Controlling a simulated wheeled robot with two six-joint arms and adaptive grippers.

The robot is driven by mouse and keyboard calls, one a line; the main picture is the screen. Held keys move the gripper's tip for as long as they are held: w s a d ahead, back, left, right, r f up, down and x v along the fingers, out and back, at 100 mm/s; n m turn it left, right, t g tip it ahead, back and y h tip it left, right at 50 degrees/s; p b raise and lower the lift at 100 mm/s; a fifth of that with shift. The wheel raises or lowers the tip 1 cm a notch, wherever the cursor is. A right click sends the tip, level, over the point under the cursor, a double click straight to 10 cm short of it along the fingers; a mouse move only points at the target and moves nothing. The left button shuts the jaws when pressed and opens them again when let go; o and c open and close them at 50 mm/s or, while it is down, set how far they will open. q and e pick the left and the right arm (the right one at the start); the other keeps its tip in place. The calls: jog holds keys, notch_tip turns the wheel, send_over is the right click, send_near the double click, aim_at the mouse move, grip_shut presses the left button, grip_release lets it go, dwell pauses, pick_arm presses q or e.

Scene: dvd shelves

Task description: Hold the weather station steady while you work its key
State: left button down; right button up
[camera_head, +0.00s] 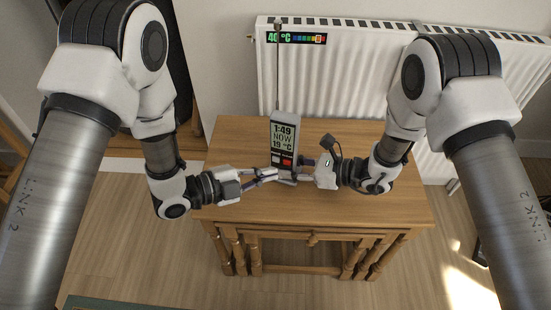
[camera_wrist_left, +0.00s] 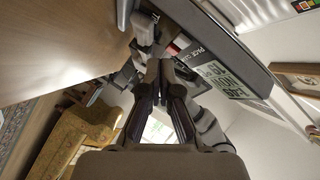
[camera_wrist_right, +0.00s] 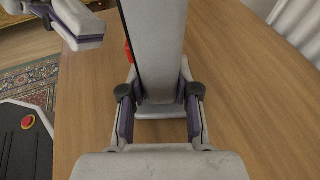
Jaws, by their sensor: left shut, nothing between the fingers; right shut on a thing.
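The weather station (camera_head: 284,135) is a grey upright box with a tall antenna, standing on the wooden table. Its screen reads 1:49, NOW, 19 °C, and a red key (camera_head: 287,162) shows low on its front. My right gripper (camera_wrist_right: 160,105) is shut on the station's lower body, one finger on each side. My left gripper (camera_head: 274,174) is shut and empty, with its tips close to the low front by the keys. In the left wrist view the closed tips (camera_wrist_left: 160,70) point towards the station (camera_wrist_left: 215,50); I cannot tell whether they touch it.
The wooden table (camera_head: 360,205) is otherwise clear around the station. A white radiator (camera_head: 350,80) stands behind it, with a coloured temperature strip (camera_head: 297,38) marked 40 °C. Both arms reach in closely around the station.

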pick_arm(q)
jog(key=shift+s+a, duration=0.3)
jog(key=shift+s, duration=0.7)
jog(key=shift+s+a, duration=0.25)
jog(key=shift+s, duration=0.75)
jog(key=shift+s+a+f, duration=0.15)
jog(key=shift+s+a, duration=0.25)
jog(key=shift+a, duration=0.3)
jog(key=shift+s+a+f, duration=0.1)
jog(key=shift+s+a, duration=0.3)
jog(key=shift+a, duration=0.35)
jog(key=shift+s+a+f, duration=0.15)
jog(key=shift+s+a, duration=0.25)
jog(key=shift+a, duration=0.3)
pick_arm(e)
jog(key=o, duration=0.9)
